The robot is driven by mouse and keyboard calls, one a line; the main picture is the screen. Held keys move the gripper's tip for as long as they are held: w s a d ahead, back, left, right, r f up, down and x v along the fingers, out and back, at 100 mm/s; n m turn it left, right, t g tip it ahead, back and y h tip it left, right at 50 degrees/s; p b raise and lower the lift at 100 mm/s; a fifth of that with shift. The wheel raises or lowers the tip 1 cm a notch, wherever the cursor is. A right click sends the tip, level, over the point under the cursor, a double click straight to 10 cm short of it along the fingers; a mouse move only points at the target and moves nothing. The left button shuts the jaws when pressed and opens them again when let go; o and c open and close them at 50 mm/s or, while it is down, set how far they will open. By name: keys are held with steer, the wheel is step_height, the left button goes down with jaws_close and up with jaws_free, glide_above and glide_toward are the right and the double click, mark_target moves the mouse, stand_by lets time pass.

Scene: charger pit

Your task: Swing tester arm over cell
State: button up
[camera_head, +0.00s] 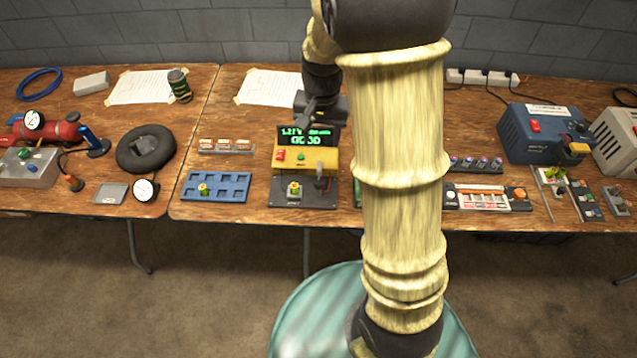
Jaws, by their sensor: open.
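The tester (304,160) is a yellow box with a red and a green button and a lit green display (298,137) behind it. Its dark base plate (303,201) lies in front. A small green and yellow cell (294,188) sits on a light holder on this plate. The dark tester arm (321,177) stands at the plate's right, beside the cell, not visibly over it. My gripper (309,121) is above and behind the yellow box, overlapping the top of the display. It is open, and nothing shows in its jaws.
A blue tray (217,173) with one similar cell (204,189) lies left of the tester. A rack (226,146) of small parts is behind it. My arm hides the table right of the tester. A blue power unit (545,133) stands farther right.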

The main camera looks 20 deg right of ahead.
mark_target(318, 180)
steer(key=shift+w+f+m, duration=0.3)
steer(key=shift+w+f, duration=0.05)
steer(key=shift+w, duration=0.35)
steer(key=shift+f, duration=0.1)
step_height(318, 180, down, 17)
steer(key=shift+f, duration=0.15)
steer(key=shift+a, duration=0.1)
jaws_close()
